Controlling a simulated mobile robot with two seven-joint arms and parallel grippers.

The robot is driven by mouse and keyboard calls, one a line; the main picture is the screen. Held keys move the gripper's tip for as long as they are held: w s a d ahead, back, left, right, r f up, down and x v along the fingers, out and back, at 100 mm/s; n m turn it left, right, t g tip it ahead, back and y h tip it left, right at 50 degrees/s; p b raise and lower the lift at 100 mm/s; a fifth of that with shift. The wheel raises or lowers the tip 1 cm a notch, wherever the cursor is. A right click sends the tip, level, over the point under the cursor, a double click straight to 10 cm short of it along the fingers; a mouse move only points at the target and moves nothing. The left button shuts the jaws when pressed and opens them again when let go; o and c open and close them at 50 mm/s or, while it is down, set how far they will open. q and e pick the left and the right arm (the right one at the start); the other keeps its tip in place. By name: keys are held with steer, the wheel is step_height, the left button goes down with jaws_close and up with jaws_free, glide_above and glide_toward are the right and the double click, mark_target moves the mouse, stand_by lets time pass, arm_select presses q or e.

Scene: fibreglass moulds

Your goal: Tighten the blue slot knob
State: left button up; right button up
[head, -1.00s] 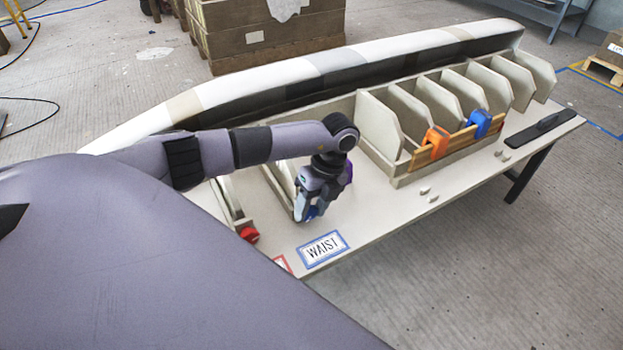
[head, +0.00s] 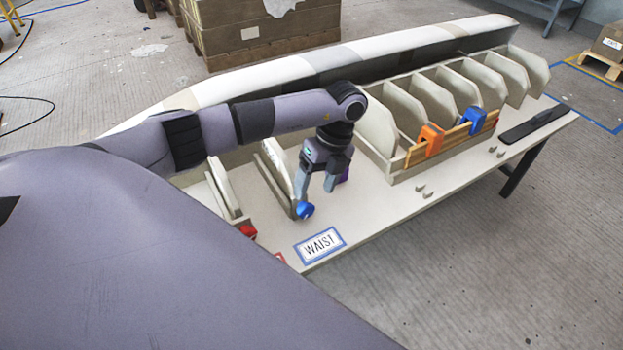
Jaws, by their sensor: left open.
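The blue slot knob (head: 305,210) sits at the front end of a pale upright divider slot (head: 277,175) on the table. My left gripper (head: 315,192) points down just above and behind the knob, its two fingers spread apart. One finger is close to the knob; I cannot tell whether it touches. Nothing shows between the fingers. My right gripper does not show.
A red knob (head: 248,231) sits to the left and a purple part (head: 344,174) shows behind the gripper. A WAIST sign (head: 320,246) lies in front. To the right stand several dividers with an orange clamp (head: 431,140) and a blue clamp (head: 473,121).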

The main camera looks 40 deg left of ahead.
arm_select(q)
steer(key=shift+w+r, duration=0.1)
steer(key=shift+r, duration=0.25)
steer(key=shift+d, duration=0.15)
